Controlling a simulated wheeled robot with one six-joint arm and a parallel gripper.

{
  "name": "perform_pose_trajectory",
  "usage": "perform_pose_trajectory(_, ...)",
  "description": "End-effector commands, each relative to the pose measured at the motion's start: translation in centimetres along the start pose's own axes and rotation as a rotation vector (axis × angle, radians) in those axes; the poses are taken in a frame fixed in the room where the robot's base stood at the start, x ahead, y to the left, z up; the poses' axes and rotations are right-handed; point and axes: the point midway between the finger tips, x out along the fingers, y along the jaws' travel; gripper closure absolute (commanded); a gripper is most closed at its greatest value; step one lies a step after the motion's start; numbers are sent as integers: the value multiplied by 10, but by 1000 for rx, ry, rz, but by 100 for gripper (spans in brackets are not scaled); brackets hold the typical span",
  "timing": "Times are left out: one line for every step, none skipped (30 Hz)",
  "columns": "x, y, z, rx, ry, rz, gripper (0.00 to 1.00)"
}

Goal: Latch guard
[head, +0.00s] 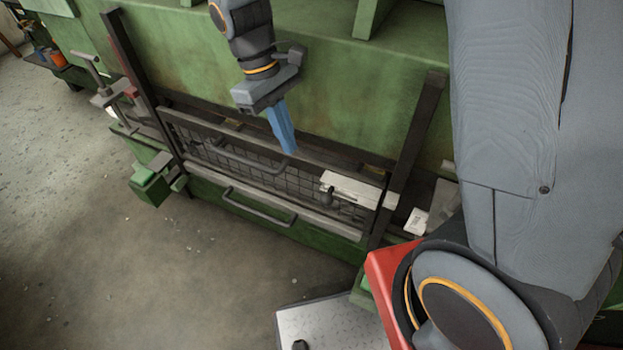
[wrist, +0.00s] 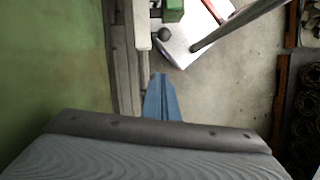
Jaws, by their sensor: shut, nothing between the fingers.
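The guard (head: 300,183) is a dark wire-mesh panel in a frame across the front of the green machine in the head view, between two dark upright posts. A dark bar handle (head: 258,207) runs along its lower part. A pale latch plate with a dark knob (head: 327,192) sits at its right end. My gripper (head: 288,150) has blue fingers pointing down, shut and empty, over the guard's upper edge left of the latch plate. Whether it touches the guard I cannot tell. In the wrist view the blue fingers (wrist: 162,100) are together beside a grey rail, with a dark round knob (wrist: 165,34) ahead.
The green machine body (head: 330,80) rises behind the guard. A clamp-like fitting (head: 103,92) sticks out at the left post. The concrete floor (head: 130,270) at left is open.

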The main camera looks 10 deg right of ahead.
Motion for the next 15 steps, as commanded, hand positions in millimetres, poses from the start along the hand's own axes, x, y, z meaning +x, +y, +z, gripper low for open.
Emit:
perform_pose_trajectory(7, 0, 1, -1, -4, -1, 100)
perform_pose_trajectory(12, -1, 1, -1, -5, -1, 100)
perform_pose_trajectory(18, -1, 1, -1, -4, -1, 100)
perform_pose_trajectory(24, -1, 1, -1, -6, -1, 100)
perform_pose_trajectory(30, -1, 2, -1, -6, -2, 100)
perform_pose_trajectory(38, -1, 2, -1, -6, -2, 100)
perform_pose_trajectory(44, -2, 2, -1, -6, -2, 100)
perform_pose_trajectory(50, -1, 1, -1, -6, -2, 100)
perform_pose_trajectory(58, -2, 1, 0, -6, -2, 100)
perform_pose_trajectory(64, -2, 1, -1, -5, -2, 100)
perform_pose_trajectory(70, -2, 2, -1, -6, -2, 100)
perform_pose_trajectory(78, -2, 2, -2, -6, -2, 100)
perform_pose_trajectory(83, -2, 2, -2, -6, -1, 100)
perform_pose_trajectory(89, -2, 2, -3, -5, -1, 100)
perform_pose_trajectory(94, -2, 4, -2, -4, -1, 100)
